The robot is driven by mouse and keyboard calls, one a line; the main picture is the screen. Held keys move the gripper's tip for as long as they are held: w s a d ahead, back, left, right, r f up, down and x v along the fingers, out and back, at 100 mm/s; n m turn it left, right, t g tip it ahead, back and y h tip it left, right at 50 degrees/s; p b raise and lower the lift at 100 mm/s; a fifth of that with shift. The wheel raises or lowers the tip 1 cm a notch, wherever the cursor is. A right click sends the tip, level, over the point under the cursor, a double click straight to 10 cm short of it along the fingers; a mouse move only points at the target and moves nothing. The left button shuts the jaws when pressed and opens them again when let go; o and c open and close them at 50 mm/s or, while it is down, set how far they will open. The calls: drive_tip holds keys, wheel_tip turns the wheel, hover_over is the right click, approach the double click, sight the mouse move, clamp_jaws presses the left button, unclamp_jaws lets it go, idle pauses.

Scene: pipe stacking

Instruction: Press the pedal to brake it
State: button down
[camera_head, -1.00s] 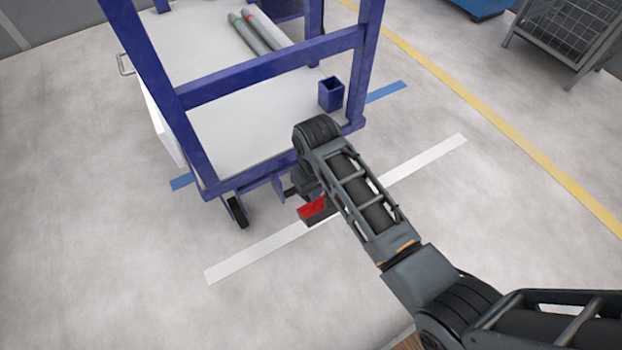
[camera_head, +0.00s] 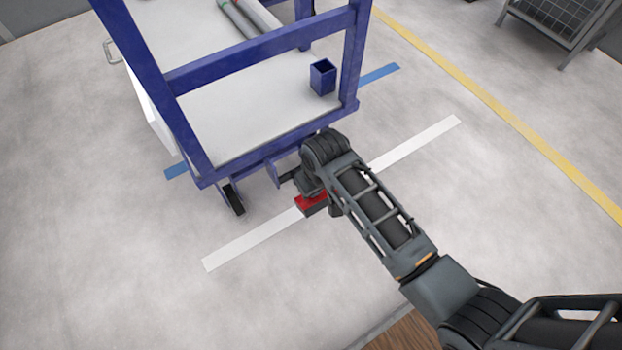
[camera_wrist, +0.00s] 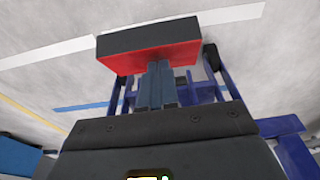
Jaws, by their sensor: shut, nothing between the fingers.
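The pedal (camera_head: 311,201) is a red-topped block with dark sides. It sits low at the near edge of the blue cart (camera_head: 205,145), above the white floor stripe, partly covered by my wrist in the head view. In the wrist view the pedal (camera_wrist: 125,61) fills the top middle, red face toward my fingers. My gripper (camera_wrist: 158,68) is shut and empty. Its blue-grey fingertips overlap the red face in that view; I cannot tell whether they touch it. In the head view my fingers are hidden behind the wrist.
The cart's blue posts and rail stand close beside my wrist. A cart wheel (camera_head: 233,199) is left of the pedal. A small blue box (camera_head: 322,78) and pipes (camera_head: 240,18) are on the cart. A grey mesh container (camera_head: 553,25) stands far right. Floor on the right is clear.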

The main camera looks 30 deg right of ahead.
drive_tip(key=s+f+t+b, duration=0.4)
drive_tip(key=f+t+b, duration=0.2)
drive_tip(key=f, duration=0.5)
drive_tip(key=shift+s, duration=0.35)
drive_tip(key=shift+f, duration=0.15)
